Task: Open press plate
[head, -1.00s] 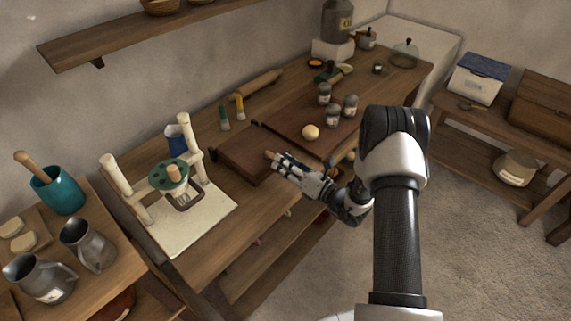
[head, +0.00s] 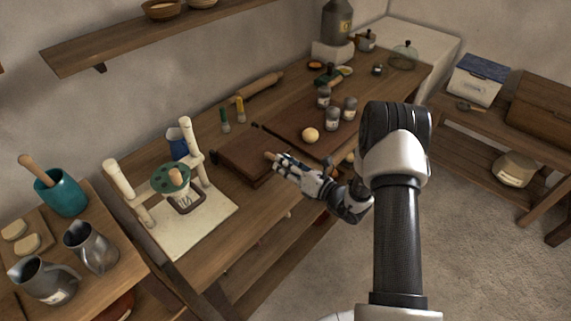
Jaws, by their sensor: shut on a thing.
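The press is a dark brown wooden slab (head: 240,160) lying flat on the workbench, left of a larger dark board. Its upper plate looks closed; I see no gap under it. A short tan handle (head: 270,156) sticks out at its right side. My gripper (head: 279,161) reaches in from the right and is shut on this handle. Its fingers cover part of the handle and of the slab's near right corner.
A white frame stand with a green disc (head: 171,178) stands left of the press. The larger dark board (head: 292,122) behind my gripper bears a dough ball (head: 310,135) and several grey jars. A rolling pin (head: 260,86) lies behind.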

